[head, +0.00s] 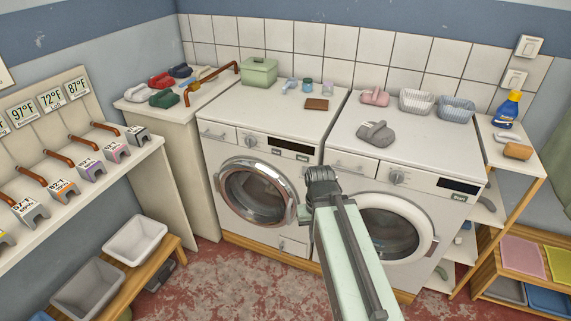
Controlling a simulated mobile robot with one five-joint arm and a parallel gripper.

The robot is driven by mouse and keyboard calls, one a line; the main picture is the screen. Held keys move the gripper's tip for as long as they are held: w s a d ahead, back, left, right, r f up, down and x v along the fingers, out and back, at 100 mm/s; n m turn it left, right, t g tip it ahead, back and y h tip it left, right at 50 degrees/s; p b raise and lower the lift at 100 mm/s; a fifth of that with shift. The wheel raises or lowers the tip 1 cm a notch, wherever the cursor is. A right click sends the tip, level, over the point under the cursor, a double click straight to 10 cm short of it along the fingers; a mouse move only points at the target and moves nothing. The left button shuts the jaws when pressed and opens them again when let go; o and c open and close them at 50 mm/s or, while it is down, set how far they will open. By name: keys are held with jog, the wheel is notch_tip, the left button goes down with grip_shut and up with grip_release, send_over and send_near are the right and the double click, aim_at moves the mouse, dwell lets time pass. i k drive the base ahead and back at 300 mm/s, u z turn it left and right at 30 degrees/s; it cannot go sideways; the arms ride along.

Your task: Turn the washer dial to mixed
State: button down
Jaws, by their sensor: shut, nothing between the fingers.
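Two white front-loading machines stand side by side, and I cannot tell from the picture which is the washer. The left machine (222,148) has a chrome-ringed round door and a small round dial (250,141) left of a dark display. The right machine (350,185) has a white-ringed door and a grey round dial (397,178) left of its display. Dial markings are too small to read. My gripper (319,177) is shut and empty. In the picture it lies between the two machines' fronts, right of the left dial and left of the right dial, apparently touching neither.
On the machine tops are a green box (259,72), a brown block (317,104), a grey iron-like object (375,133) and baskets (457,108). A shelf (75,180) with labelled holders is at left. A shelf unit (510,145) is at right.

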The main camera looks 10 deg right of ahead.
aim_at(251, 141)
jog(key=u, duration=1.7)
jog(key=i, duration=0.4)
jog(key=u, duration=0.3)
